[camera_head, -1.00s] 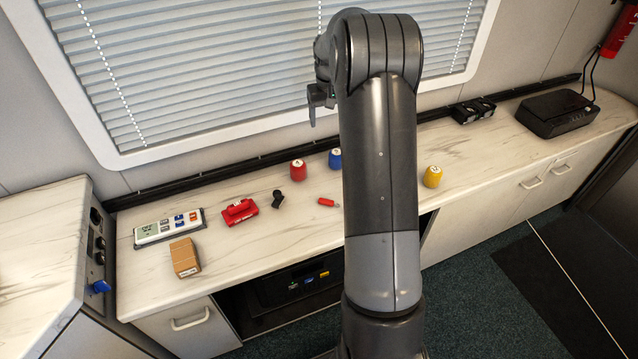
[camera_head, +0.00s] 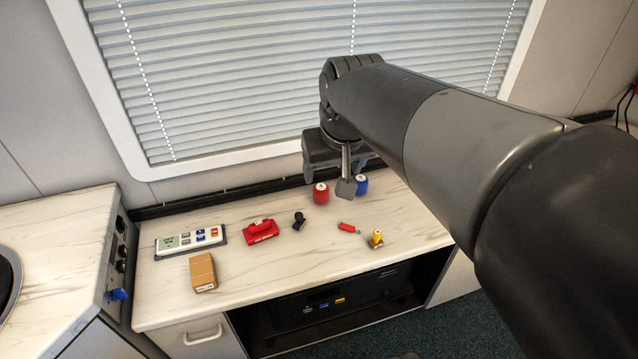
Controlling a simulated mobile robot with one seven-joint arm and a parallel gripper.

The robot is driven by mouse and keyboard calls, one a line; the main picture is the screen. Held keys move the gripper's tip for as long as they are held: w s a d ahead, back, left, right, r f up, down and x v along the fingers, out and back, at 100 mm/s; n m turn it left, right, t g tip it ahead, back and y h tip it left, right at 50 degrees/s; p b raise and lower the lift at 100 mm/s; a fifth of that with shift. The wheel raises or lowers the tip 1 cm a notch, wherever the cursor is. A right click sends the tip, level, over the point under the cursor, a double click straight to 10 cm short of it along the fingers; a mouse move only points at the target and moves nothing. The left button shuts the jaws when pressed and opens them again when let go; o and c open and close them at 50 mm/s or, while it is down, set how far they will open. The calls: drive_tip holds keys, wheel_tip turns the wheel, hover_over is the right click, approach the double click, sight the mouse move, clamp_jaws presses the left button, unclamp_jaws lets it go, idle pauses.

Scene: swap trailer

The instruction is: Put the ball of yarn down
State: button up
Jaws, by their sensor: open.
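No ball of yarn can be made out in the head view. My gripper (camera_head: 344,182) hangs above the back of the marble counter (camera_head: 290,280), in front of the window blind. Its jaws are open, and I see nothing between them. One grey finger points down between a red spool (camera_head: 321,194) and a blue spool (camera_head: 361,184), partly covering the blue one in the picture. I cannot tell whether the gripper touches either. My arm hides the right part of the counter.
On the counter are a white power strip (camera_head: 188,239), a cardboard box (camera_head: 203,272), a red case (camera_head: 261,231), a small black item (camera_head: 299,221), a red stick (camera_head: 348,228) and a small yellow item (camera_head: 376,238). The front middle of the counter is clear.

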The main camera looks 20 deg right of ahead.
drive_tip(key=s+a+f+t, duration=0.1)
drive_tip(key=s+a+f, duration=0.1)
drive_tip(key=s, duration=0.8)
drive_tip(key=shift+a+f, duration=0.3)
drive_tip(key=shift+o, duration=0.5)
idle(0.7)
